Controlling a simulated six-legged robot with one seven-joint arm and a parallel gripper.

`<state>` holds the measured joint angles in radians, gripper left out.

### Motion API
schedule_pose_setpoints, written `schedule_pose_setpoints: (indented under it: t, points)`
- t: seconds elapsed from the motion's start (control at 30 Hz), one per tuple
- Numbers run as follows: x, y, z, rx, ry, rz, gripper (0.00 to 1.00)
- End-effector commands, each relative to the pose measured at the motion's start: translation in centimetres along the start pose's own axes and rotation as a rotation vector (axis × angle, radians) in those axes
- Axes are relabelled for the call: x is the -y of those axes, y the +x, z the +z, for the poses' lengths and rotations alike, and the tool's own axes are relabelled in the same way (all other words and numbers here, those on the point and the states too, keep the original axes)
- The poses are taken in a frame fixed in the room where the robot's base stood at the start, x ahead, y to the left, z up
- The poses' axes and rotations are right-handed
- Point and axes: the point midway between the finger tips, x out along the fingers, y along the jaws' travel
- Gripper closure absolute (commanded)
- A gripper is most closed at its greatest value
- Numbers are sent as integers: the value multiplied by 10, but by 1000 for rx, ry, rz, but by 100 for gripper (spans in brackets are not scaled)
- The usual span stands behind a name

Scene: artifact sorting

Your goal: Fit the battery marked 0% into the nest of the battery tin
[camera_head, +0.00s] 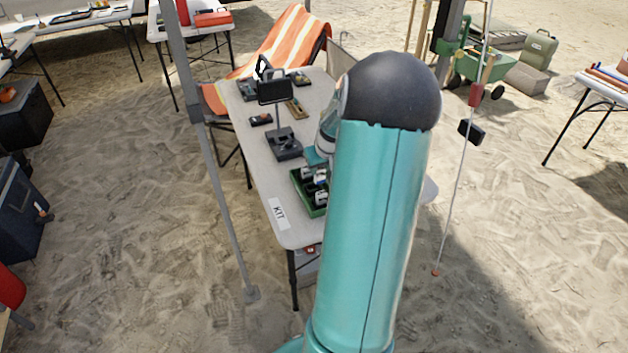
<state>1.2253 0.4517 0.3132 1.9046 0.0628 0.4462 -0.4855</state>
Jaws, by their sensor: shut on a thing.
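The green tin (315,211) sits on the near part of the KIT table, partly hidden behind my teal arm. Several small white and dark batteries (320,198) show in and over it, too small for any mark to be read. My gripper (309,172) is just above the tin's far end, mostly hidden by my arm. It is shut on a small white and dark piece that looks like a battery. The nest cannot be made out, and whether the held piece touches the tin cannot be told.
A black device on a stand (284,143) stands close beyond the tin. Small dark items (261,119) lie farther back on the table. A white KIT label (279,213) lies at the near left edge. A grey pole (203,150) rises left of the table.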

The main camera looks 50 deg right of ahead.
Motion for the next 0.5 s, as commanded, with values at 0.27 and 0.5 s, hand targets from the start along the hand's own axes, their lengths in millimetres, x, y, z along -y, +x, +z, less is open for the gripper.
schedule_pose_setpoints:
  t: [0.27, 0.5]
  points:
    - [0, 59, -18, 2, 0, -1, 94]
    - [0, 79, -23, 1, 4, 1, 94]
